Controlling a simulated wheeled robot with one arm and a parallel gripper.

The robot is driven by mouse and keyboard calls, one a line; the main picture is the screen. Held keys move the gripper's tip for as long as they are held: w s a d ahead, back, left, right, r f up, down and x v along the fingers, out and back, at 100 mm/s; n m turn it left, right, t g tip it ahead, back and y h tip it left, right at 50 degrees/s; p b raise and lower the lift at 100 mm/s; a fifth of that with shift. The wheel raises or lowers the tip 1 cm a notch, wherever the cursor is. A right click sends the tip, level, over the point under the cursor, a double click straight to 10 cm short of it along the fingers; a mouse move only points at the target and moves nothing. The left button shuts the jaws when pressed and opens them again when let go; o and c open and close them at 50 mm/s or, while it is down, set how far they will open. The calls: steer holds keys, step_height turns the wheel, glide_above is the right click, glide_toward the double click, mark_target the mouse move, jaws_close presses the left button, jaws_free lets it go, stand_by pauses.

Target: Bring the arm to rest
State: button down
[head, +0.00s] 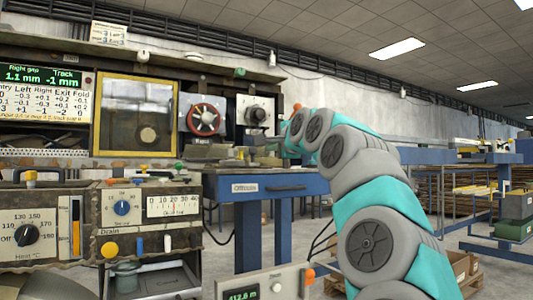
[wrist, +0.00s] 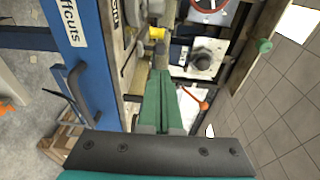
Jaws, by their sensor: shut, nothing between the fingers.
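My arm (head: 385,215), teal and grey, rises from the lower right of the head view and reaches away toward the blue bench. Its far end is near the bench's right end, and I cannot make out my gripper there. In the wrist view my gripper (wrist: 162,78) shows as two green fingers lying together, shut with nothing held. They point toward the machine's worktop and its knobs. I cannot tell how far the fingertips are from the worktop.
The blue bench (head: 270,184), labelled Offcuts, stands beside the arm; its blue side also fills the left of the wrist view (wrist: 84,65). The control panel (head: 140,215) and red-rimmed dial (head: 204,119) are at left. Racks (head: 490,158) stand at right.

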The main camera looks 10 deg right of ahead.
steer(key=s, duration=0.2)
steer(key=shift+s+d, duration=0.2)
steer(key=shift+s, duration=0.15)
steer(key=s+a+f+n+g, duration=0.3)
steer(key=s+f+n, duration=0.15)
steer(key=f, duration=0.55)
steer(key=s+a+f+n+g, duration=0.3)
steer(key=s+f, duration=0.2)
steer(key=f, duration=0.4)
steer(key=s+a+f+n+g, duration=0.3)
steer(key=s+a+f, duration=0.1)
steer(key=f, duration=0.6)
steer(key=s+d+f+n+g+h, duration=0.1)
steer(key=s+f+g, duration=0.4)
steer(key=s+f, duration=0.9)
steer(key=s+d+f+n+g+h+p, duration=0.1)
steer(key=s+d+f+n+g, duration=0.3)
steer(key=s+f, duration=1)
steer(key=s+d+g, duration=0.1)
steer(key=s, duration=0.5)
steer(key=shift+d+f+n+h, duration=0.2)
steer(key=shift+d+n+h, duration=0.15)
steer(key=shift+d+h, duration=0.05)
steer(key=c, duration=1.6)
jaws_free()
